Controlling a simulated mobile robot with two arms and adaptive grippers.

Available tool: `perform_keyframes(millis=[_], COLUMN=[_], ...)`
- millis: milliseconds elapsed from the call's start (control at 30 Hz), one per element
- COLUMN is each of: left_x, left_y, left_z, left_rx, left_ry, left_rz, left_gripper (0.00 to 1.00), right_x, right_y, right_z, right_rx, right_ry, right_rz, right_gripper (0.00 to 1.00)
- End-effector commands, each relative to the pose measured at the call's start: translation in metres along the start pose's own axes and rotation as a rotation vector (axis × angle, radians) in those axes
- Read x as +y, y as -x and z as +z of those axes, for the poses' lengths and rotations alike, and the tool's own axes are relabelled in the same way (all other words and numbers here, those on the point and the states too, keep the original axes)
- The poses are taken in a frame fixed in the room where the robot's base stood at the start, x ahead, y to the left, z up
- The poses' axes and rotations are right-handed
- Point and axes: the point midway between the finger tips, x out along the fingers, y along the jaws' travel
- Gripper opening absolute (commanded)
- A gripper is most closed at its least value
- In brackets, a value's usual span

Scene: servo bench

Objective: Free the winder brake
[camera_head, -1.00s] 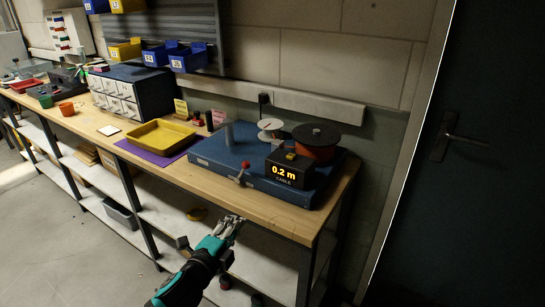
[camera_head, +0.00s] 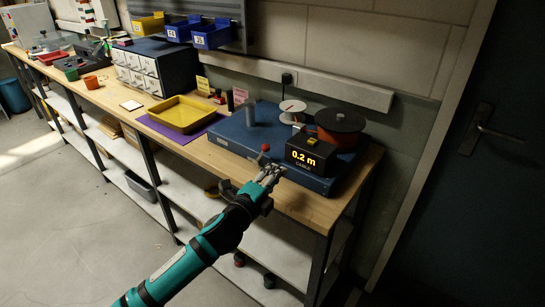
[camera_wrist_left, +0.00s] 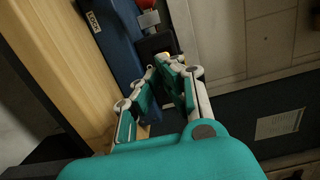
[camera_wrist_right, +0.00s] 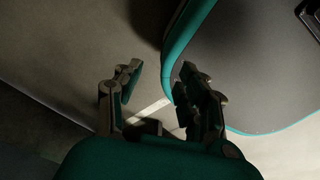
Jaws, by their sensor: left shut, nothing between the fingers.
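The winder is a blue base (camera_head: 225,135) at the near end of the bench. It carries a grey post (camera_head: 250,114), a white spool (camera_head: 292,112), an orange drum with a black top (camera_head: 340,122) and a black display (camera_head: 310,157) reading "0.2 m CABLE". A lever with a red knob (camera_head: 265,147) is at its front edge. My left gripper (camera_head: 270,174) is shut and empty, just in front of the knob. In the left wrist view, the red knob (camera_wrist_left: 146,4) shows beyond the fingertips, beside a "LOCK" label (camera_wrist_left: 93,22). My right gripper (camera_wrist_right: 155,85) is open and empty.
A yellow tray (camera_head: 181,102) on a purple mat (camera_head: 148,122) lies left of the winder. A drawer cabinet (camera_head: 158,65) and wall bins (camera_head: 212,34) stand farther back. A dark door (camera_head: 490,170) is at right. My right gripper is over bare floor, beside a teal-edged dark surface.

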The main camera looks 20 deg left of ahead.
Motion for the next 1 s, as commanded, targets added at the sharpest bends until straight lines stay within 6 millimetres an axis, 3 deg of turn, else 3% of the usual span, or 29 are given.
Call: perform_keyframes(millis=[200, 300, 500, 1000], left_x=[-0.002, -0.001, 0.000, -0.001], left_y=[-0.045, -0.046, -0.050, -0.051], left_z=[0.003, 0.021, 0.036, 0.037], left_rx=[-0.002, -0.003, 0.000, 0.000], left_ry=[-0.001, -0.002, 0.000, 0.008], left_rz=[0.000, 0.003, 0.001, 0.001], left_gripper=[0.00, 0.00, 0.00, 0.00], right_x=[0.001, 0.001, 0.002, 0.002], right_y=[0.007, 0.012, 0.016, 0.017], right_z=[0.001, 0.004, 0.010, 0.011], right_rx=[-0.003, -0.010, -0.020, -0.020], right_ry=[0.000, 0.001, 0.002, 0.002], right_rz=[0.001, 0.001, 0.002, 0.002], right_gripper=[0.40, 0.40, 0.40, 0.40])
